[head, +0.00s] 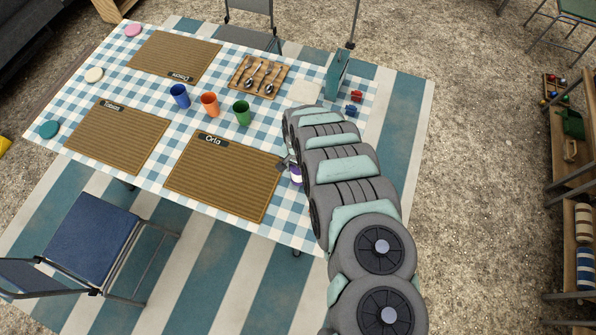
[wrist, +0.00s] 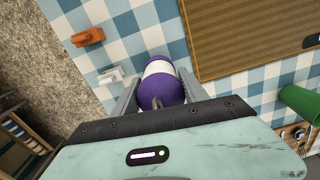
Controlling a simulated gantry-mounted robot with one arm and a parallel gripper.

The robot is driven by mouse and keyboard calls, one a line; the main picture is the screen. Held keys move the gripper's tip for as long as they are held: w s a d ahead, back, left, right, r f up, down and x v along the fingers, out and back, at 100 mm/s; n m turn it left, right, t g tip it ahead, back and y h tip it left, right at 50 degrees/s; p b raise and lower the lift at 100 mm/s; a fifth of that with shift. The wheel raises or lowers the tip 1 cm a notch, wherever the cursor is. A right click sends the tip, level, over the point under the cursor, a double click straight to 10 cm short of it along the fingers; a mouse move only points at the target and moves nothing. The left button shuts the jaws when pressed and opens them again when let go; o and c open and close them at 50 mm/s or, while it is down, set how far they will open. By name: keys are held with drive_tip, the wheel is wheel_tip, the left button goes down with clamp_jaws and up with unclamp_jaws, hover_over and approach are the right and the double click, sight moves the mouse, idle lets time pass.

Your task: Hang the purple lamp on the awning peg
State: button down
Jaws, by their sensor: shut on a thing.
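The purple lamp (wrist: 160,85), with a white band around its middle, sits between the two fingers of my gripper (wrist: 158,92) in the wrist view. The fingers are shut on it, and the checked tabletop lies beneath it. In the head view a small purple and white part of the lamp (head: 296,174) shows beside my arm, near the right edge of the Orla placemat. My gripper (head: 286,163) is mostly hidden there by the arm. I cannot make out an awning peg for certain in either view.
The checked table (head: 75,75) holds placemats, blue, orange and green cups (head: 242,113), and a spoon board (head: 243,80). A teal upright item (head: 337,72) stands near its far right end. An orange piece (wrist: 88,37) and a pale hook-like piece (wrist: 110,76) show beside the lamp. Shelves (head: 570,185) stand right.

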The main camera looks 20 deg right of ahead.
drive_tip(key=shift+a+f+p, duration=0.1)
drive_tip(key=shift+f+p, duration=0.2)
drive_tip(key=shift+f, duration=0.55)
drive_tip(key=shift+f, duration=0.2)
drive_tip(key=c, duration=0.6)
unclamp_jaws()
drive_tip(key=shift+f+b, duration=0.1)
drive_tip(key=shift+b, duration=0.2)
drive_tip(key=r, duration=1.1)
drive_tip(key=shift+d, duration=0.2)
